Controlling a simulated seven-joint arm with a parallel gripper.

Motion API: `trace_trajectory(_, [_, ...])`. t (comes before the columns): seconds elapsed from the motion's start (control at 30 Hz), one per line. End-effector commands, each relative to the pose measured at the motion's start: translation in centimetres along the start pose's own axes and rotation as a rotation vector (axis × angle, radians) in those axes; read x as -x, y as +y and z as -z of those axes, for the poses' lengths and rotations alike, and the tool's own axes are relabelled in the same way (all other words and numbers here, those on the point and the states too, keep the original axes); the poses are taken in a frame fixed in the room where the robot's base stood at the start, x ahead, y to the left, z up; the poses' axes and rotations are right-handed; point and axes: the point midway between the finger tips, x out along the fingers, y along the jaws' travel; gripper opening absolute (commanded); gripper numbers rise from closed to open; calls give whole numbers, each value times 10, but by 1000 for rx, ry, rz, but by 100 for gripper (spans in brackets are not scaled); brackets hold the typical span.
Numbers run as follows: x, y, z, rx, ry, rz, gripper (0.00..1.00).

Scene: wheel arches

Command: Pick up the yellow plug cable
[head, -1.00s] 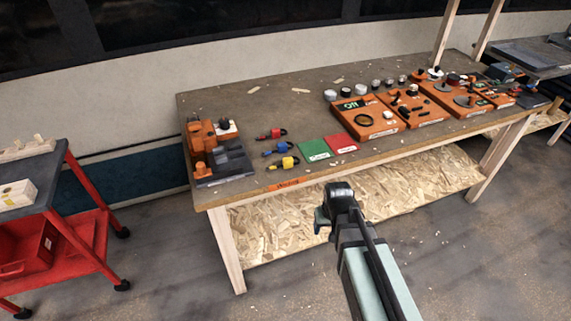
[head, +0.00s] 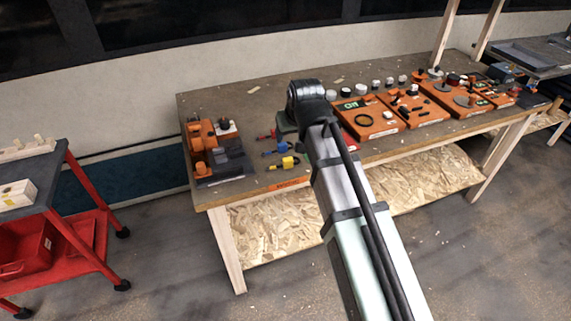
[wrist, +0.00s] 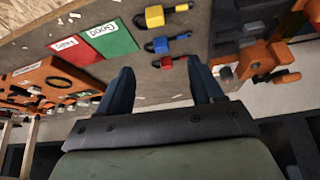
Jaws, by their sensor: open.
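The yellow plug cable (head: 284,163) lies on the workbench near its front edge, right of the orange-and-grey fixture. In the head view my arm reaches over the bench and hides the fingers.
The orange-and-grey fixture (head: 217,150) stands left of the plugs. The green "Good" card (wrist: 108,38) and the red card (wrist: 77,52) lie on the other side. Orange trays (head: 368,117) with parts fill the bench's right. A red cart (head: 75,235) stands at the left.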

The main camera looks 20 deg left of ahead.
Motion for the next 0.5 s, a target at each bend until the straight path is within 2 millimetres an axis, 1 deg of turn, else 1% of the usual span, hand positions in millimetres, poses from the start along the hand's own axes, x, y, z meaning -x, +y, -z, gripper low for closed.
trace_trajectory(0.03, [-2,0,11,2,-26,1,66])
trace_trajectory(0.17, [-3,0,-2,7,-86,3,66])
trace_trajectory(0.27, [-8,0,-6,9,-103,3,66])
trace_trajectory(0.37, [-20,0,-7,10,-103,3,66])
trace_trajectory(0.5, [-40,0,-9,10,-104,3,66])
